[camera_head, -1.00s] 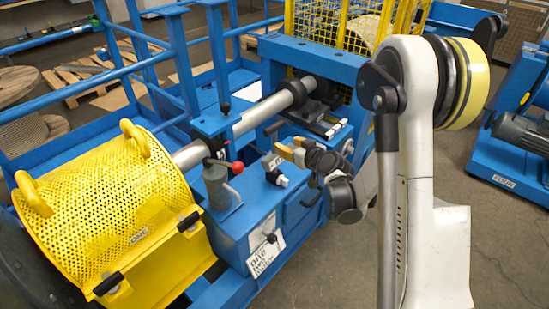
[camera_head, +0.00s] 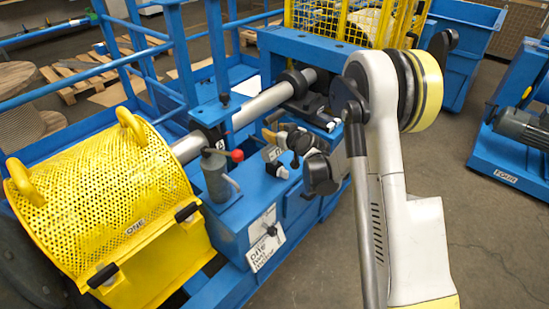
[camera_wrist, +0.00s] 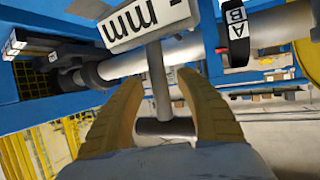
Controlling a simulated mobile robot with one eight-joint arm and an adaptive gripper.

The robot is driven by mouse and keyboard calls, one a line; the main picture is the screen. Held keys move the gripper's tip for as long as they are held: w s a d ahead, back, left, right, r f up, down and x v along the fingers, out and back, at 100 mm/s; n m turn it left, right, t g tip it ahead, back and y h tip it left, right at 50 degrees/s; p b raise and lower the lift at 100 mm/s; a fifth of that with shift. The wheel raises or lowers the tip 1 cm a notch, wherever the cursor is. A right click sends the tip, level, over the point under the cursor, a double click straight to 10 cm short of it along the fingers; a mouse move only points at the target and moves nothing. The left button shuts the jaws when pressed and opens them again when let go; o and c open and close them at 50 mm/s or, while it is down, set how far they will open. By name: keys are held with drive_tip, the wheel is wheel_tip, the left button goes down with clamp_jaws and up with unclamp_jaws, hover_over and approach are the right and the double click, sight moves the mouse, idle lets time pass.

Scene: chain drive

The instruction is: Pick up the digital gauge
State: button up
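The digital gauge (camera_wrist: 145,22) has a pale face marked "mm", cut off by the top edge of the wrist view. A grey stem runs from it down between my fingers to a dark crosswise cylinder. In the head view the gauge (camera_head: 273,153) is a small pale display above the blue machine box. My gripper (camera_wrist: 162,88) has its two yellow fingers apart, one on each side of the stem, with gaps visible near the tips. Whether they touch the dark cylinder is unclear. In the head view my gripper (camera_head: 273,135) is at the gauge, its fingers partly hidden.
A red-knobbed lever (camera_head: 237,156) and a grey cylinder (camera_head: 216,174) stand left of the gauge. A steel shaft (camera_head: 255,104) runs behind it. A yellow perforated guard (camera_head: 95,200) is at the left.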

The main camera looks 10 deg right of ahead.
clamp_jaws()
drive_tip(key=shift+r, duration=0.1)
